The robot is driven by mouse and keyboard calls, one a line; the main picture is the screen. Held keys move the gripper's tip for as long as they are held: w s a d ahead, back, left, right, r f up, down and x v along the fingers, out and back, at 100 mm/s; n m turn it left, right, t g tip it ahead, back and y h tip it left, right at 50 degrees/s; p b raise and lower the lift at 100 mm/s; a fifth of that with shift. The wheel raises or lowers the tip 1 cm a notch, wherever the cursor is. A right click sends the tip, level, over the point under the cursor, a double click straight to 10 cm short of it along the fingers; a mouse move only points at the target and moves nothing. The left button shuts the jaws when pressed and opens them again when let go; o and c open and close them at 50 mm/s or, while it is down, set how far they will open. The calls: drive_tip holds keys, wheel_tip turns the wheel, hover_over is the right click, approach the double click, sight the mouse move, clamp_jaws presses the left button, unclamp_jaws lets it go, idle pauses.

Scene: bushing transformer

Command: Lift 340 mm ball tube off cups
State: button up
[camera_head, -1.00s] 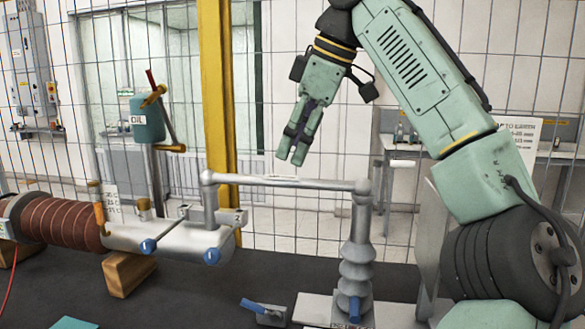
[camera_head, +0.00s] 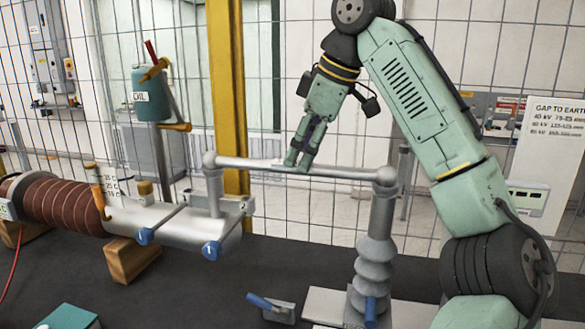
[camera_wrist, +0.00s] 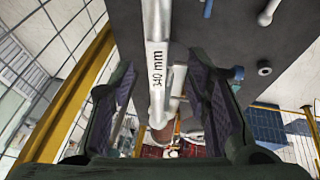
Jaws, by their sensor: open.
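The 340 mm ball tube (camera_head: 255,164) is a pale metal bar lying roughly level. Its left ball end (camera_head: 209,160) rests on top of a post on the grey metal housing. Its right ball end (camera_head: 387,176) sits on top of the grey ribbed insulator (camera_head: 376,250). The cups under the balls cannot be made out. My gripper (camera_head: 297,160) points down at the middle of the tube. In the wrist view the tube (camera_wrist: 157,60), with its "340 mm" label, runs between the two open fingers (camera_wrist: 168,105). I cannot tell whether either finger touches it.
The brown ribbed bushing (camera_head: 68,207) lies at the left on wooden blocks (camera_head: 132,260). A yellow post (camera_head: 227,90) and mesh fence are behind the tube. A blue-handled part (camera_head: 270,305) lies on the dark table.

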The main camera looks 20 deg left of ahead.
drive_tip(key=x, duration=0.3)
drive_tip(key=shift+w+f, duration=0.15)
drive_tip(key=shift+c, duration=0.2)
clamp_jaws()
idle(0.4)
